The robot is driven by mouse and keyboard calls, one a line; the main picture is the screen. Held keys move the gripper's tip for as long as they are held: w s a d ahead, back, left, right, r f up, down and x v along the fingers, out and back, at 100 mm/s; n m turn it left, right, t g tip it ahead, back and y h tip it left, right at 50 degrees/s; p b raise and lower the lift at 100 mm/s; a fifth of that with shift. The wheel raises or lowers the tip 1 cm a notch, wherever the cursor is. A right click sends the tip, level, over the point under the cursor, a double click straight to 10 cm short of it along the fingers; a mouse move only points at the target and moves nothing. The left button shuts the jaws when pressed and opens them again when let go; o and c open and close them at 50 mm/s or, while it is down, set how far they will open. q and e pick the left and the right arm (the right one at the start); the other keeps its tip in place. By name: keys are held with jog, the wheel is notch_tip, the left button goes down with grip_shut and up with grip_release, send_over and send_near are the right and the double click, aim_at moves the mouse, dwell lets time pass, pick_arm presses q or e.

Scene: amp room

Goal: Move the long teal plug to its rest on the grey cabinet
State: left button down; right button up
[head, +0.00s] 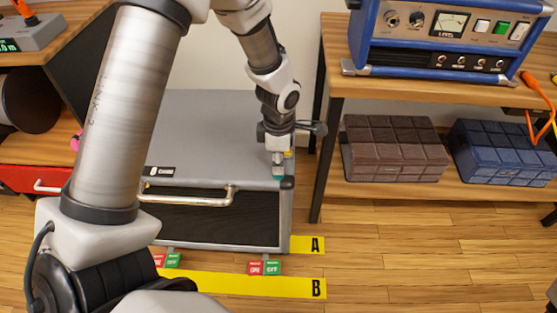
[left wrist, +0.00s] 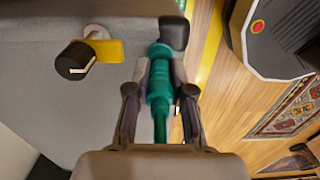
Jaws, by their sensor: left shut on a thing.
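The long teal plug (left wrist: 158,98) is between the fingers of my left gripper (left wrist: 160,72), which is shut on it. A black block (left wrist: 174,33) is at the plug's far end in the left wrist view; I cannot tell whether they touch. In the head view my left gripper (head: 277,150) points down over the right front corner of the grey cabinet (head: 215,165), and a little teal (head: 279,173) shows under it. A black cylinder (left wrist: 75,60) with a yellow piece (left wrist: 106,50) is on the grey top, left of the gripper. My right gripper is not in view.
A wooden shelf unit (head: 430,85) stands to the right with a blue amp (head: 445,35), a brown case (head: 393,150) and a blue case (head: 503,153). A handle (head: 205,199) is on the cabinet's front edge. Yellow floor strips A (head: 308,245) and B (head: 250,285) lie in front.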

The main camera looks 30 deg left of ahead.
pick_arm(q)
jog(key=shift+f, duration=0.1)
jog(key=c, duration=0.9)
grip_release()
jog(key=shift+c, duration=0.2)
